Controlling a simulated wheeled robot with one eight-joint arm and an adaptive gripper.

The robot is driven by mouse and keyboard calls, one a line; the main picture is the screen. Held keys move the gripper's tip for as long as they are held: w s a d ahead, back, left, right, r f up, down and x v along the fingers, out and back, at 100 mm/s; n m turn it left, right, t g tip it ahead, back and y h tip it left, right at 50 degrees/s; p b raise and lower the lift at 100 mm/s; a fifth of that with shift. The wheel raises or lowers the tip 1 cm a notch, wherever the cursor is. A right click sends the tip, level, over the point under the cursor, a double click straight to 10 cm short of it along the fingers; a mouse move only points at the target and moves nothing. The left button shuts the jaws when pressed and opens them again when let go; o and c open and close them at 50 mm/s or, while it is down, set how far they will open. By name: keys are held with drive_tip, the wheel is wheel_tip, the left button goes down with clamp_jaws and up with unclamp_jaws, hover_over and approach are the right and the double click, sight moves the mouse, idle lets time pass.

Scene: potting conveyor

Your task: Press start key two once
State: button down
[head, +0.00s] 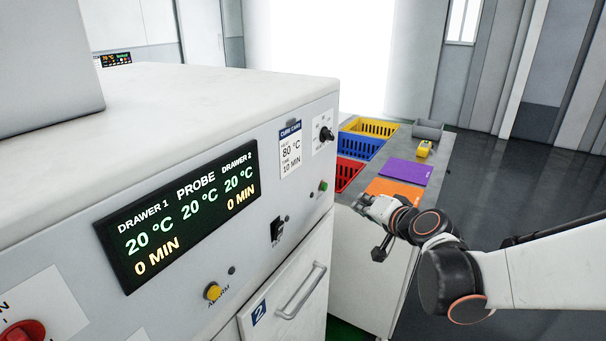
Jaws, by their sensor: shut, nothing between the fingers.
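A small green button (323,186) sits on the right part of the white oven's front panel, above the drawer marked 2. It may be start key two, but its label is too small to read. My gripper (361,202) is to the right of the panel, in front of the side table. It is shut and empty, with its fingertips pointing left towards the panel. It appears apart from the green button. Its depth relative to the panel is hard to tell.
The panel carries a display (183,214), a black switch (277,230), a yellow alarm button (213,292), a black knob (326,134) and a red knob (22,331). A drawer handle (300,291) sticks out below. Yellow (370,127), blue (361,146) and red (348,175) bins stand behind my gripper.

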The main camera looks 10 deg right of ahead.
sight(325, 187)
drive_tip(key=w+d+m, duration=0.1)
drive_tip(key=w+d+m+t, duration=0.1)
drive_tip(key=w+d+f+h, duration=0.1)
drive_tip(key=shift+w+d+m+t, duration=0.3)
drive_tip(key=shift+w+d+m, duration=0.1)
drive_tip(key=w+a, duration=0.5)
drive_tip(key=a, duration=0.2)
drive_tip(key=shift+w, duration=0.15)
drive_tip(key=shift+a, duration=0.1)
idle(1.5)
drive_tip(key=shift+w+a, duration=0.25)
drive_tip(key=shift+a, duration=0.1)
drive_tip(key=shift+w+a+r, duration=0.1)
drive_tip(key=shift+w+a, duration=0.15)
drive_tip(key=shift+a, duration=0.1)
idle(0.8)
drive_tip(key=shift+s+d+b, duration=0.1)
drive_tip(key=shift+d+b, duration=0.05)
drive_tip(key=shift+b, duration=0.15)
drive_tip(key=shift+s+d, duration=0.45)
drive_tip(key=shift+d, duration=0.1)
drive_tip(key=shift+d, duration=0.1)
